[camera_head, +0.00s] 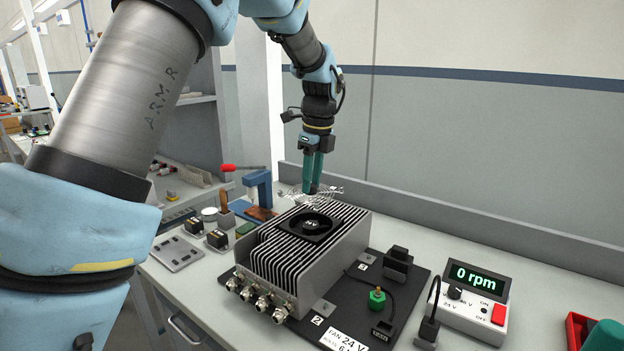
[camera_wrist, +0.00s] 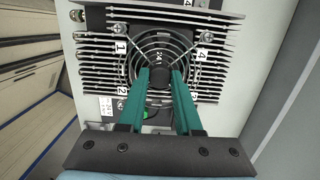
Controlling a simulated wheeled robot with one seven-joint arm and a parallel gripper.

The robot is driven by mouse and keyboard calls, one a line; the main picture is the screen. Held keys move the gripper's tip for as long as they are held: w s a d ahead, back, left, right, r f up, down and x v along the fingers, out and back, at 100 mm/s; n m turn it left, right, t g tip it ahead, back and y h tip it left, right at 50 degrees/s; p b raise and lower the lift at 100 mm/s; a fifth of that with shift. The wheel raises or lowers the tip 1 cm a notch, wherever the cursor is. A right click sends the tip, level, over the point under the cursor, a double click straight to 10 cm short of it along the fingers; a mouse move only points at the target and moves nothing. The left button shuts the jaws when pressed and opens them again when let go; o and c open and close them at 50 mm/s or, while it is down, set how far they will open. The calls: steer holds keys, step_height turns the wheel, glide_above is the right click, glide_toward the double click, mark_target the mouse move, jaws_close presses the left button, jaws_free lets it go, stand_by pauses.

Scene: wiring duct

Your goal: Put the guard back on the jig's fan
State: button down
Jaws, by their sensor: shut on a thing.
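The wire fan guard (camera_head: 328,190) is a thin silver piece held in the air above the back of the finned metal housing (camera_head: 350,232). My gripper (camera_head: 313,190) points down and is shut on the guard. The black fan (camera_head: 311,226) sits bare in the top of the housing, below and in front of the guard. In the wrist view the guard's rings and arms (camera_wrist: 157,35) spread over the fan and fins, and my green fingertips (camera_wrist: 160,77) meet at its centre. The fingers hide part of the guard's near side.
The housing stands on a black base plate (camera_head: 357,310) with a green knob (camera_head: 377,298). A supply box (camera_head: 470,300) at the right reads 0 rpm. A blue press-like tool (camera_head: 260,188) stands behind left. A red bin (camera_head: 578,330) is at the right edge.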

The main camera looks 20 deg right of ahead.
mark_target(312, 193)
steer(key=shift+r, duration=0.15)
steer(key=shift+f+b, duration=1.35)
steer(key=shift+f, duration=1.7)
steer(key=shift+p, duration=0.8)
steer(key=shift+f+b, duration=0.5)
steer(key=shift+f, duration=0.55)
steer(key=c, duration=0.5)
jaws_free()
steer(key=r, duration=0.3)
steer(key=r+b, duration=0.1)
steer(key=r, duration=0.3)
steer(key=s+r+b, duration=0.1)
steer(key=r, duration=0.2)
steer(key=shift+s+d+r, duration=0.1)
steer(key=shift+d+r, duration=0.2)
steer(key=shift+r, duration=0.1)
